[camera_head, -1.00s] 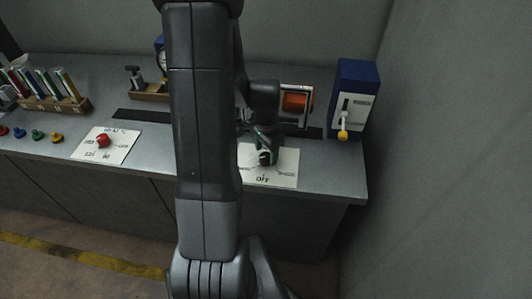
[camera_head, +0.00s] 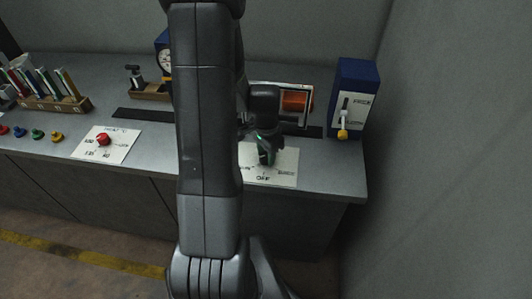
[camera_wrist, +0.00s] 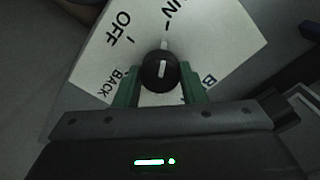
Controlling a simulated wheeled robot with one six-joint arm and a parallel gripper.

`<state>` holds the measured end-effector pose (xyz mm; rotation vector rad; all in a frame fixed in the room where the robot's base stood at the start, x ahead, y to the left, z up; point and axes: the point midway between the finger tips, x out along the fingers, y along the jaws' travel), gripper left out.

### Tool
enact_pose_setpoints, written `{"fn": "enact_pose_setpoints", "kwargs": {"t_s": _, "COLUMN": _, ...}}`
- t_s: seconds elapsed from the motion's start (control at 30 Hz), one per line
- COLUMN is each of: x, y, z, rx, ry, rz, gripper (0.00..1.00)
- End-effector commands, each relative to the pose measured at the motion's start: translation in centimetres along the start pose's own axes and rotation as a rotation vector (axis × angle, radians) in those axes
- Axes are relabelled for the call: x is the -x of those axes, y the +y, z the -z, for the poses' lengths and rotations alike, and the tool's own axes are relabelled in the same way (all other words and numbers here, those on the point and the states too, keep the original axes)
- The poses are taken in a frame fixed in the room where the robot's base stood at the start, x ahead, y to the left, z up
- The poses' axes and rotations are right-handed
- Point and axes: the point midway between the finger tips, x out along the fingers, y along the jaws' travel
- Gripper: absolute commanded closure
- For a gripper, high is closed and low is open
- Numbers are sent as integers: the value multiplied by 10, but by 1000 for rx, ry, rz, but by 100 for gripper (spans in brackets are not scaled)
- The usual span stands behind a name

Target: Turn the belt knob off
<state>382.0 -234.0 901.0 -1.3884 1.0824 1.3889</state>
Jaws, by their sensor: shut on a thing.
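The belt knob (camera_wrist: 160,72) is a round black knob with a white pointer line, on a white label plate (camera_wrist: 235,40). In the wrist view the plate shows OFF at upper left, a word ending in IN at the top and BACK at lower left. The pointer line stands nearly upright in that view, and I cannot tell exactly which mark it meets. My gripper (camera_wrist: 160,92) is shut on the knob, with one green finger on each side. In the head view my gripper (camera_head: 265,150) covers the knob, above the plate (camera_head: 285,165) with OFF at its front edge.
A red knob (camera_head: 103,140) on another white plate lies to the left. A blue box (camera_head: 357,85) with a yellow-tipped lever stands at right. An orange roll (camera_head: 294,102) sits behind my gripper. Colored buttons (camera_head: 38,134) and a wooden rack (camera_head: 55,104) are far left.

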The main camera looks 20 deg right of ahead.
Motion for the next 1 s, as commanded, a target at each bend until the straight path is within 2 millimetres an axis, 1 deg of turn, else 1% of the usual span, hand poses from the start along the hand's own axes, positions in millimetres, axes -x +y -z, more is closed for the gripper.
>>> {"fn": "enact_pose_setpoints", "kwargs": {"t_s": 0.17, "x": -1, "y": 0, "z": 0, "rx": 56, "ry": 1, "rz": 1, "gripper": 86}}
{"fn": "enact_pose_setpoints", "kwargs": {"t_s": 0.37, "x": -2, "y": 0, "z": 0, "rx": 189, "ry": 2, "rz": 2, "gripper": 86}}
{"fn": "enact_pose_setpoints", "kwargs": {"t_s": 1.0, "x": -1, "y": -1, "z": 0, "rx": 770, "ry": 2, "rz": 1, "gripper": 86}}
